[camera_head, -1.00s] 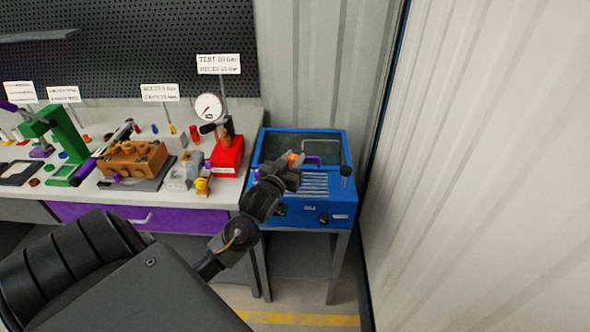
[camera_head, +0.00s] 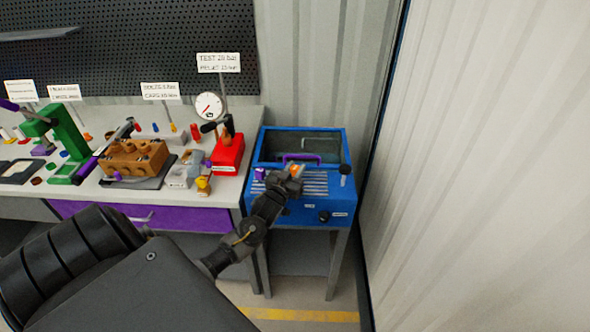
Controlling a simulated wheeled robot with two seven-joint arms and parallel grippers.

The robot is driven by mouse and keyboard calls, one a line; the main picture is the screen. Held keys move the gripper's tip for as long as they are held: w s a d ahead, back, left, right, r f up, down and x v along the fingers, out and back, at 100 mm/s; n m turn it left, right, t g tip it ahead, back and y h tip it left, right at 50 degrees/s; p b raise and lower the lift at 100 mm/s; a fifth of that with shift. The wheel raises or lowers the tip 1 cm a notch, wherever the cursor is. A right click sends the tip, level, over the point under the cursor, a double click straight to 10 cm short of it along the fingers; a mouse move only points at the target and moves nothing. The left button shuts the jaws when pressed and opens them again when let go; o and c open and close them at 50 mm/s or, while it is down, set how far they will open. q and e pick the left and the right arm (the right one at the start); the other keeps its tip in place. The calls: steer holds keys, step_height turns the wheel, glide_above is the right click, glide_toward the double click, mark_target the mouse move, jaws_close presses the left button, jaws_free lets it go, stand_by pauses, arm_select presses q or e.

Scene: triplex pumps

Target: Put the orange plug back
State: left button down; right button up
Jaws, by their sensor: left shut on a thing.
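My left gripper (camera_head: 292,174) is over the slatted front of the blue washing unit. It is shut on a small orange thing that looks like the orange plug (camera_head: 295,170). The plug is partly hidden by the fingers, and I cannot tell whether it touches the slats. A brown pump block (camera_head: 128,160) with several dark holes in it sits on a dark plate on the bench to the left. My right gripper is not in view.
The blue unit (camera_head: 325,213) has an open basin with a purple handle (camera_head: 301,157). A purple piece (camera_head: 259,173) is on its left front. A red block (camera_head: 227,158) with a gauge (camera_head: 208,106) stands at the bench's right end. A corrugated wall (camera_head: 480,170) closes the right side.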

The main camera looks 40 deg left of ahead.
arm_select(q)
steer(key=shift+f, duration=0.2)
steer(key=c, duration=1.1)
jaws_free()
steer(key=shift+c, duration=0.2)
steer(key=shift+r, duration=0.1)
steer(key=shift+r, duration=0.2)
steer(key=shift+s+d+f, duration=0.1)
steer(key=shift+s+f, duration=0.1)
steer(key=shift+s, duration=0.15)
steer(key=b+v, duration=0.2)
steer(key=v, duration=0.9)
steer(key=shift+s+r, duration=0.15)
steer(key=shift+s, duration=0.05)
